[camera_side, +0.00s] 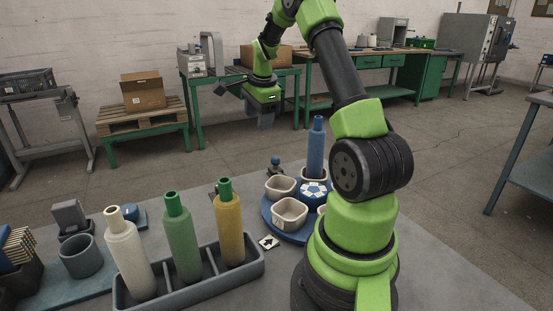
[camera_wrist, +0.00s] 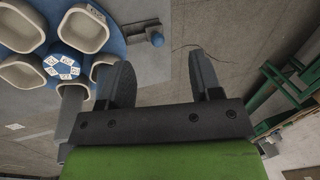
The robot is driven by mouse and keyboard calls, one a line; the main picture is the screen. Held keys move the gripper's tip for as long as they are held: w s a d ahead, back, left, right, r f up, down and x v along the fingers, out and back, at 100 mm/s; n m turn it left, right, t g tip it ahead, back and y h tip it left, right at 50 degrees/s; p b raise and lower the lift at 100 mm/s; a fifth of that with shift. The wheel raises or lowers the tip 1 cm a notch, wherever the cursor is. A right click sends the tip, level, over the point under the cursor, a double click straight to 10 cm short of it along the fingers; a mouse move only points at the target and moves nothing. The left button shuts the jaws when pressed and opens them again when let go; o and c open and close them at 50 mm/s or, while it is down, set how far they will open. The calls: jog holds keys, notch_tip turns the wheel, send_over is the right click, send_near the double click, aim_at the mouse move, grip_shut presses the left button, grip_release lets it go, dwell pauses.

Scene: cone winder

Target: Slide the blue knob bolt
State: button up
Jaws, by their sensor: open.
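The blue knob bolt (camera_side: 275,161) stands at the back left edge of a round blue carousel (camera_side: 268,215) in the side view. In the wrist view its dark blue round knob (camera_wrist: 156,39) sits at the end of a grey bracket beside the carousel rim, above the gap between my fingers. My gripper (camera_side: 265,119) is raised in the air behind and above the bolt in the side view, apart from it. In the wrist view my gripper (camera_wrist: 160,62) has its two dark fingers spread with nothing between them.
The carousel carries several beige cups (camera_side: 290,213) around a blue hub with white labels (camera_side: 313,189); a tall blue cone (camera_side: 316,148) stands in one. A grey rack (camera_side: 205,285) holds cream, green and yellow cones at the front left. Between my gripper and the bolt is free air.

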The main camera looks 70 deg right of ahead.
aim_at(277, 157)
jog(key=s+d+f+m, duration=0.1)
jog(key=d+f, duration=0.1)
jog(key=f, duration=0.3)
jog(key=d+f+m, duration=0.1)
jog(key=d+f, duration=0.1)
jog(key=f, duration=0.3)
jog(key=s+d+f+m+g, duration=0.1)
jog(key=d+f, duration=0.2)
jog(key=f, duration=0.2)
jog(key=shift+s+f, duration=0.3)
jog(key=shift+f, duration=0.05)
